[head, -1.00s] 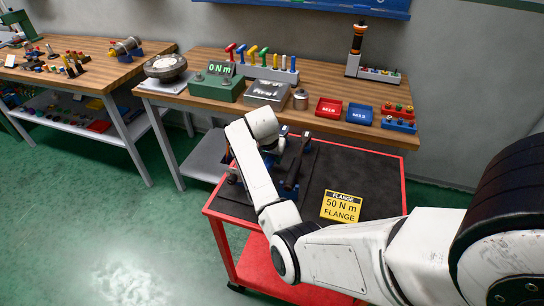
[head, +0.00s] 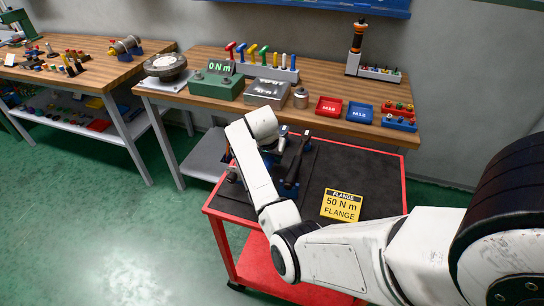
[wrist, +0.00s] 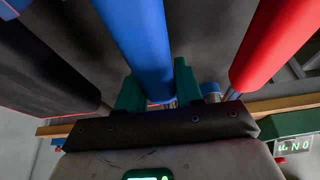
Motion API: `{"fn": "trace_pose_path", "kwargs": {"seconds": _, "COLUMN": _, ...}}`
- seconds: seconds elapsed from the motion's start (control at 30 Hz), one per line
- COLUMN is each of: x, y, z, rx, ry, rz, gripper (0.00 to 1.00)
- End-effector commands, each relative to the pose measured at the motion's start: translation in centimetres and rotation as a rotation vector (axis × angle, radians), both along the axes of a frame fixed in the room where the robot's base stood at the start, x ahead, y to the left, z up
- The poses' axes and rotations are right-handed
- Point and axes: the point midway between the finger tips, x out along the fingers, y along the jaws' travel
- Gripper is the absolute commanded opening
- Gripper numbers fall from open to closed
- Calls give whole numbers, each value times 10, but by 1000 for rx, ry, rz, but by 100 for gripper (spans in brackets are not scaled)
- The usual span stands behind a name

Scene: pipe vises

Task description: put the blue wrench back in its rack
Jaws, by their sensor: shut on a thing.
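The blue wrench shows in the wrist view as a thick blue handle (wrist: 138,40), running up out of the frame. My gripper (wrist: 157,84) has its two green fingers on either side of the handle and is shut on it. The wrench's far end is out of the wrist view. In the head view my arm's white end link hides the gripper; small blue parts (head: 268,160) show beside it above the cart. I cannot tell which of them is the wrench. A rack of coloured tools (head: 270,72) stands on the bench behind.
A red handle (wrist: 272,45) is close on the right in the wrist view, with a dark bar (wrist: 45,70) on the left. The red cart (head: 402,190) carries a yellow FLANGE sign (head: 341,206) and a dark tool (head: 293,168).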

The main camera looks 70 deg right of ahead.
Motion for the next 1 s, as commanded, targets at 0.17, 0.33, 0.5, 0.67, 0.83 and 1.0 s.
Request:
{"fn": "trace_pose_path", "kwargs": {"seconds": 0.17, "x": 0, "y": 1, "z": -2, "rx": 3, "ry": 1, "rz": 1, "gripper": 0}}
{"fn": "trace_pose_path", "kwargs": {"seconds": 0.33, "x": 0, "y": 1, "z": -3, "rx": 4, "ry": 2, "rz": 1, "gripper": 0}}
{"fn": "trace_pose_path", "kwargs": {"seconds": 0.5, "x": -1, "y": 1, "z": -4, "rx": 4, "ry": 2, "rz": 1, "gripper": 0}}
{"fn": "trace_pose_path", "kwargs": {"seconds": 0.67, "x": -1, "y": 1, "z": -4, "rx": 5, "ry": 3, "rz": 0, "gripper": 45}}
{"fn": "trace_pose_path", "kwargs": {"seconds": 0.83, "x": -1, "y": 1, "z": -3, "rx": 3, "ry": 2, "rz": 1, "gripper": 61}}
{"fn": "trace_pose_path", "kwargs": {"seconds": 1.0, "x": 0, "y": 1, "z": -2, "rx": 2, "ry": 1, "rz": 1, "gripper": 65}}
